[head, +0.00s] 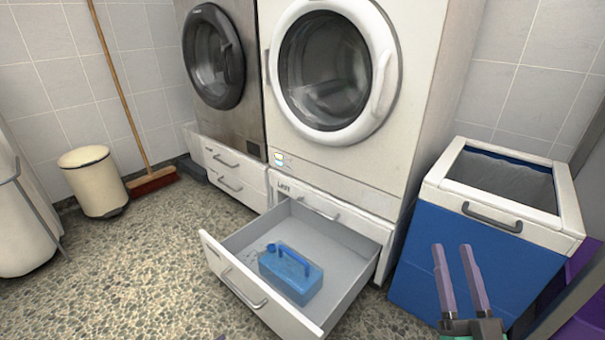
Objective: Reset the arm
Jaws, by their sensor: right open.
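My right gripper (458,280) is at the lower right, with its two purple-grey fingers apart and nothing between them. It appears in front of the blue bin with a white rim (572,208). My left gripper does not show clearly; only a tiny purple-green bit shows at the bottom edge. A pulled-out drawer (262,306) below the white machine holds a blue box-like container with a handle (290,276). The right gripper is to the right of the drawer and apart from the container.
The white front-loading machine (425,90) stands behind the drawer, with a dark grey one (245,105) to its left. A cream pedal bin (95,185) and a broom (150,181) stand at the left. The speckled floor (140,270) is clear at the lower left.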

